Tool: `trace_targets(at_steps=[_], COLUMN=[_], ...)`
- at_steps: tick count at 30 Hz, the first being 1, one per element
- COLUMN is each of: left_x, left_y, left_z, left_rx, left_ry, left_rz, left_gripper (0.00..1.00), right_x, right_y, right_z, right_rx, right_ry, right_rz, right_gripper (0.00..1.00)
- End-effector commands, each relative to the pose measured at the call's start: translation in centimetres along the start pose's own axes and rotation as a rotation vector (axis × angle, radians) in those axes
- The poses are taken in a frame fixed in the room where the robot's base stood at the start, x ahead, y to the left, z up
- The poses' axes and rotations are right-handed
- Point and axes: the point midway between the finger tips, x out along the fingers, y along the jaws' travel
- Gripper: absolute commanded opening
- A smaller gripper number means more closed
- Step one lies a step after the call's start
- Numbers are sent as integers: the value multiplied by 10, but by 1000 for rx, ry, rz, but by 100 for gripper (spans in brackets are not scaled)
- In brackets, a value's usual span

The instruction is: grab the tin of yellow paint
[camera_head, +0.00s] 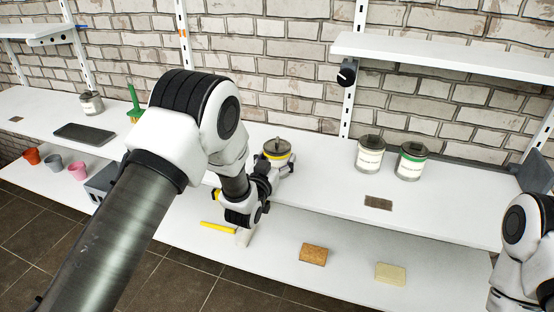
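The tin of yellow paint (277,149) stands upright on the upper white shelf, near the middle of the head view. It has a grey lid and a yellow band, and its lower part is hidden behind my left gripper. My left gripper (278,167) is right at the front of the tin, with its fingers against or beside the tin's lower side. I cannot tell whether the fingers are closed on it. Only part of my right arm shows at the right edge, and its gripper is out of view.
A white-labelled tin (370,156) and a green-banded tin (411,162) stand to the right on the shelf (460,210), with a brown block (378,203) before them. Another tin (91,103) and a dark tray (84,134) are at left. Sponges (313,254) lie below.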

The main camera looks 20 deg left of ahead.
Motion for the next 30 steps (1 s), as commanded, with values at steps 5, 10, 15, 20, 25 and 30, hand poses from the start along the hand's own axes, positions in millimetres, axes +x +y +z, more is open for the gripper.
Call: trace_targets(at_steps=[5, 10, 15, 20, 25, 30], left_x=[0, 0, 0, -19, -56, -98], left_y=[0, 0, 0, 0, 0, 0], left_z=[-1, 0, -6, -6, -6, -5], left_rx=[0, 0, 0, 0, 0, 1], left_ry=[2, 1, 3, -1, -2, -3], left_rz=[0, 0, 0, 0, 0, 0], left_gripper=[20, 20, 20, 20, 20, 20], right_x=[0, 0, 2, 2, 4, 6], right_y=[0, 0, 0, 0, 0, 0], right_z=[0, 0, 0, 0, 0, 0], right_rx=[0, 0, 0, 0, 0, 0], right_ry=[0, 0, 0, 0, 0, 0], right_rz=[0, 0, 0, 0, 0, 0], right_gripper=[26, 26, 26, 26, 26, 26])
